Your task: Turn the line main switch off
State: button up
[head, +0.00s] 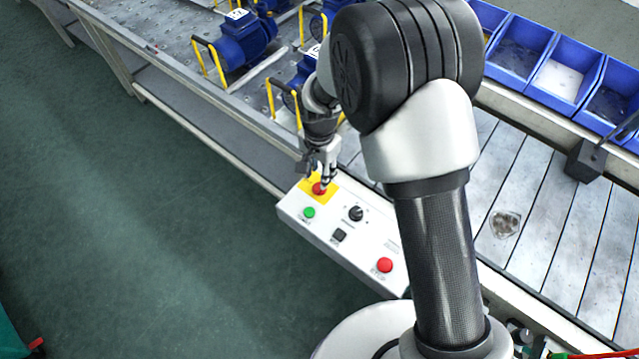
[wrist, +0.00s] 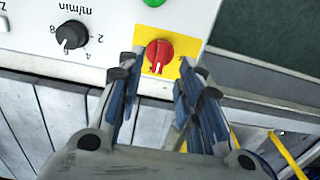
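The line main switch is a red rotary knob (wrist: 158,55) on a yellow square plate (wrist: 172,70) at the end of the white control panel. In the head view the red knob (head: 319,188) shows partly behind my gripper's fingertips. My gripper (head: 324,172) points down over it. In the wrist view my gripper (wrist: 160,75) is open, with one blue-padded finger on each side of the knob. The knob lies between the fingertips in the picture; I cannot tell whether they touch it. A white mark shows on the knob's lower edge in that view.
The control panel (head: 337,252) also carries a green button (head: 309,212), a black dial (head: 356,213), a black rocker switch (head: 339,234) and a red button (head: 385,265). Blue bins (head: 566,80) line the right.

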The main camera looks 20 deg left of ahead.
notch_tip(320, 180, down, 5)
jog(key=shift+f+b, duration=0.15)
jog(key=shift+b, duration=0.4)
jog(key=shift+c, duration=0.5)
grip_shut()
